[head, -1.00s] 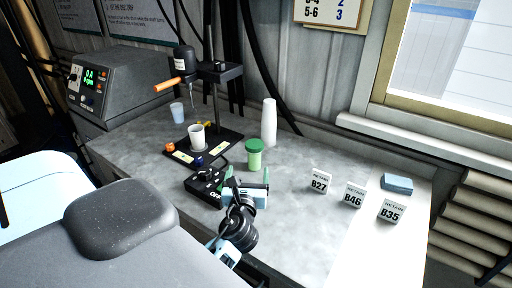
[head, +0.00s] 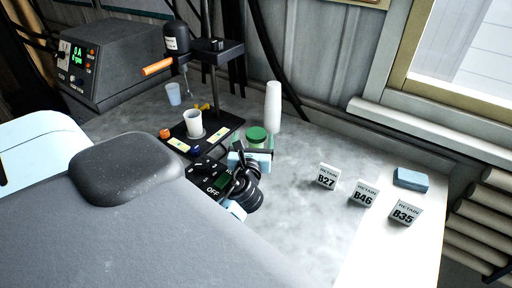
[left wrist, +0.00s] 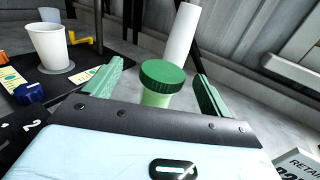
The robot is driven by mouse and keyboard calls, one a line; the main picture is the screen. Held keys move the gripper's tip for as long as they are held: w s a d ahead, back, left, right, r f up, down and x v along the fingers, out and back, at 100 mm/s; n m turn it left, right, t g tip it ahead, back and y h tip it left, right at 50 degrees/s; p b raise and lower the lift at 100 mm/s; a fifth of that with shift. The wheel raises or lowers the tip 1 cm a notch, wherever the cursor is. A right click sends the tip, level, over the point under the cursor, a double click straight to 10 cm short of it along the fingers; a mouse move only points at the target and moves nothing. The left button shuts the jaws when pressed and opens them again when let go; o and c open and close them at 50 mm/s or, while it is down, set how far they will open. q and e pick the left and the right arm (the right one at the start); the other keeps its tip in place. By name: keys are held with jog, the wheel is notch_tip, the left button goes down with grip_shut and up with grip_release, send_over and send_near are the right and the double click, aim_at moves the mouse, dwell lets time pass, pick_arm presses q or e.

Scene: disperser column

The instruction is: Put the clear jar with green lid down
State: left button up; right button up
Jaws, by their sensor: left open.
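The clear jar with green lid (head: 257,136) stands upright on the grey bench. In the head view its lower part is hidden behind my left gripper (head: 250,158). In the left wrist view the green lid and the pale green upper body of the jar (left wrist: 157,97) show between the two green fingers. My left gripper (left wrist: 160,72) is open, with one finger on each side of the jar and a visible gap to each. The jar's base is hidden by the gripper body. My right gripper is not in view.
A stirrer stand (head: 215,60) with a white cup (head: 193,124) is left of the jar. A black control box (head: 205,172) lies close to my gripper. A tall white cylinder (head: 273,105) stands behind the jar. RETAIN tags, such as B27 (head: 327,176), stand right; the bench between is clear.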

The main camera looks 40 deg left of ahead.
aim_at(257, 130)
pick_arm(q)
jog(key=shift+w+d+f+x, duration=0.1)
jog(key=shift+f+x, duration=0.05)
jog(key=shift+x, duration=0.85)
jog(key=shift+w+d+f+x, duration=0.1)
jog(key=shift+f+x, duration=0.1)
jog(key=shift+x, duration=0.85)
jog(key=shift+d+f+x, duration=0.1)
jog(key=shift+f+x, duration=0.05)
jog(key=shift+x, duration=0.85)
jog(key=c, duration=1.6)
